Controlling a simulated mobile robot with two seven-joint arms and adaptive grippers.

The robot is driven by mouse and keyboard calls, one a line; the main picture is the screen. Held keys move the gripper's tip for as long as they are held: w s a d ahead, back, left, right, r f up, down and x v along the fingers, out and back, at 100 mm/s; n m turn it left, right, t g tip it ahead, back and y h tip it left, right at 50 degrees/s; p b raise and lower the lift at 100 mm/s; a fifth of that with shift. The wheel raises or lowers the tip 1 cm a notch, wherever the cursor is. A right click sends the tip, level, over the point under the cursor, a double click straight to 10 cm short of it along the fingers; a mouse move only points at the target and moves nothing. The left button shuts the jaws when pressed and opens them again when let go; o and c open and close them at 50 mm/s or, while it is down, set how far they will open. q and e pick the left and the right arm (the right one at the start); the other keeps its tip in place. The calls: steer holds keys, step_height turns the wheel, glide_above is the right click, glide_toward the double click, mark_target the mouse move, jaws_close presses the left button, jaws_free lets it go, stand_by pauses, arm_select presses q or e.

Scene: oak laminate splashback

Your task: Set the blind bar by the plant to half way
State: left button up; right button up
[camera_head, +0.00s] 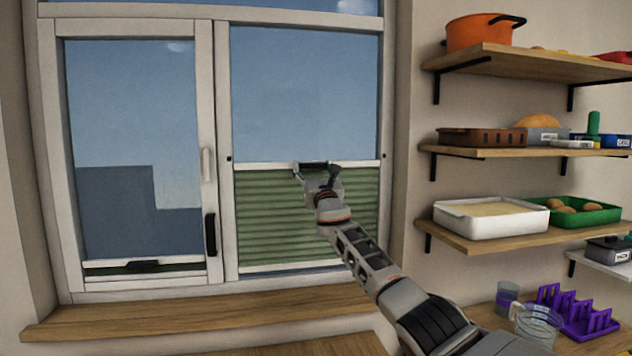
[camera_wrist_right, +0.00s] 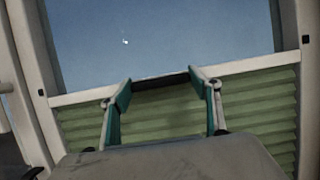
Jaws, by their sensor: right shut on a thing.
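The right pane has a green pleated blind (camera_head: 275,215) rising from the bottom of the pane to a pale blind bar (camera_head: 260,167), which crosses a little below mid-pane. The bar also shows in the wrist view (camera_wrist_right: 75,98). My right gripper (camera_head: 318,172) is shut on the bar's dark handle (camera_wrist_right: 160,82), one finger at each end. Small dark marks (camera_head: 228,158) on the frame sit slightly above the bar's ends. The left pane has another bar (camera_head: 105,265) low down, with a dark handle. I see no plant. My left gripper is out of view.
A wooden sill (camera_head: 200,312) runs below the window. Wall shelves (camera_head: 490,240) with pots, trays and food stand at the right. A glass jug (camera_head: 538,322) and a purple rack (camera_head: 575,312) sit low right, near my right arm.

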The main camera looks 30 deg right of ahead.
arm_select(q)
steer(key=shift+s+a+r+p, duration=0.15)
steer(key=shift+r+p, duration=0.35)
steer(key=shift+p, duration=0.1)
arm_select(e)
steer(key=shift+r, duration=1.3)
steer(key=o, duration=1.5)
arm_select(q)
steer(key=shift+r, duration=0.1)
arm_select(e)
steer(key=shift+o, duration=0.4)
steer(key=shift+f, duration=0.1)
steer(key=v, duration=1.2)
